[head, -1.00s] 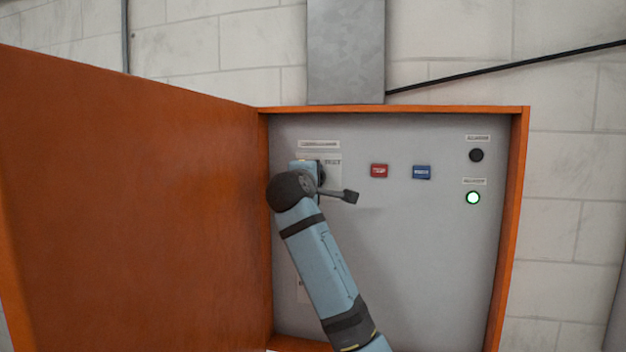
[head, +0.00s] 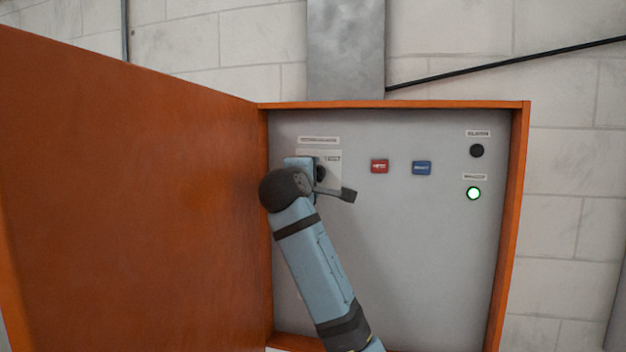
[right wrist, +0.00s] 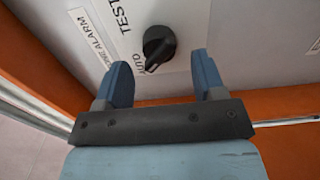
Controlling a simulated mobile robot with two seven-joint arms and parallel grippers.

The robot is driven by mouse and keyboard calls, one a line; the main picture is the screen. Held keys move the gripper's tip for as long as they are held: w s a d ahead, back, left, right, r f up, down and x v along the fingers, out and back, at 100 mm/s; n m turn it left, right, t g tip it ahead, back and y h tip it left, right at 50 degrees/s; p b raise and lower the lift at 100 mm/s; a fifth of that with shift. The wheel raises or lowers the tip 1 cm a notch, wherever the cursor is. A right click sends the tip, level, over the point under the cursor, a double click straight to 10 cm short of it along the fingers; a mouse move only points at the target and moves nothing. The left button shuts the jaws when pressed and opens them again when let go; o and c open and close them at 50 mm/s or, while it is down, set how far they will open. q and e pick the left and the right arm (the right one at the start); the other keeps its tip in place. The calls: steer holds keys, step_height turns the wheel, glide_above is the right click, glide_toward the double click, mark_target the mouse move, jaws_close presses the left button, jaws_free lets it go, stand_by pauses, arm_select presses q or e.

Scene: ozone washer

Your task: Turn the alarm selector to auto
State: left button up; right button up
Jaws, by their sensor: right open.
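The alarm selector is a round black knob (right wrist: 158,47) on a pale label plate, seen in the right wrist view. Its raised grip has a light mark at the end that points at the word AUTO (right wrist: 138,65). The word TEST (right wrist: 123,15) is printed farther up. My right gripper (right wrist: 162,72) is open, with its two blue fingers apart and empty. The knob lies just beyond the fingertips, between their lines, and no finger visibly touches it. In the head view my right arm hides most of the selector, and the label plate (head: 333,172) shows beside it. My left gripper is out of view.
The grey panel (head: 400,250) sits in an orange cabinet, with its orange door (head: 130,200) open at left, close to my arm. A red button (head: 379,166), a blue button (head: 421,168), a black button (head: 477,151) and a lit green lamp (head: 473,193) are to the right.

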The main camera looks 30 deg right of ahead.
steer(key=b+v, duration=0.2)
steer(key=v, duration=0.9)
steer(key=shift+b, duration=0.35)
